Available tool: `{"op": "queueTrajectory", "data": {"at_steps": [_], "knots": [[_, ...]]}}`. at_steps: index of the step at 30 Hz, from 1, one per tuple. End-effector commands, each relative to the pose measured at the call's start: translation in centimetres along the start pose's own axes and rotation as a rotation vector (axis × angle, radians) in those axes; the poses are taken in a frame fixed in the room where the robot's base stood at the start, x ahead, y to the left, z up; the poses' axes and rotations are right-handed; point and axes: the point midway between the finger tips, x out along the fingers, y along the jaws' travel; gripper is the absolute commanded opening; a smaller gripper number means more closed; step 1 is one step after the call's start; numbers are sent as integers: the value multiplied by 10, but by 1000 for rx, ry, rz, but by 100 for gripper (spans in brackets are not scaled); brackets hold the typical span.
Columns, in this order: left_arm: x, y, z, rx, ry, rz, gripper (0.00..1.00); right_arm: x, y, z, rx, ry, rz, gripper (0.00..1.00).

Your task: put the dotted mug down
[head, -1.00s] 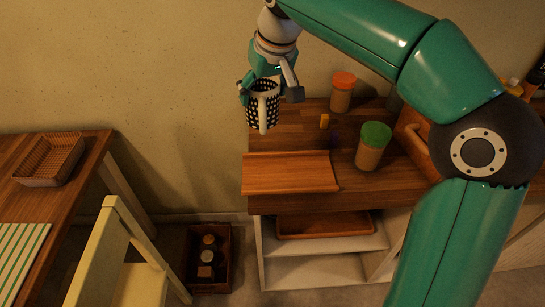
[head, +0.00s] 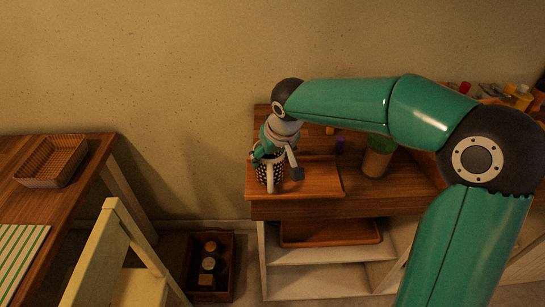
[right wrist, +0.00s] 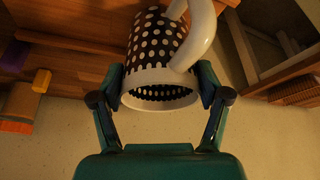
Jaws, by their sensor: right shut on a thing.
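The dotted mug (head: 266,175) is black with white dots and has a white handle. It is upright at the left end of a wooden board (head: 318,180) on the counter. My right gripper (head: 275,165) is shut on the mug from above. In the right wrist view the mug (right wrist: 155,45) sits between both fingers (right wrist: 160,92), its white rim toward me and the handle at upper right. I cannot tell for sure whether its base touches the board. My left gripper is not in view.
A jar with a green lid (head: 377,158) stands right of the board. A wicker basket (head: 52,161) lies on the table at left. A yellow chair (head: 103,255) and a crate of bottles (head: 210,265) stand in front. The board's right part is clear.

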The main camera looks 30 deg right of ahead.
Motion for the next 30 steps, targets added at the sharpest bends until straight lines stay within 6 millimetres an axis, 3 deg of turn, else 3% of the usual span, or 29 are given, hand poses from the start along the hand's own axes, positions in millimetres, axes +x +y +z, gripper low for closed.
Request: {"op": "queueTrajectory", "data": {"at_steps": [11, 12, 16, 30], "knots": [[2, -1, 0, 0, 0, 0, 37, 6, 0, 2, 1, 3, -1, 27], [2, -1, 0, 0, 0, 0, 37, 6, 0, 2, 1, 1, 0, 79], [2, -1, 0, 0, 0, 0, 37, 5, 0, 2, 0, 1, 0, 100], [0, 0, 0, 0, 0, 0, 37, -1, 0, 1, 0, 3, -1, 100]]}}
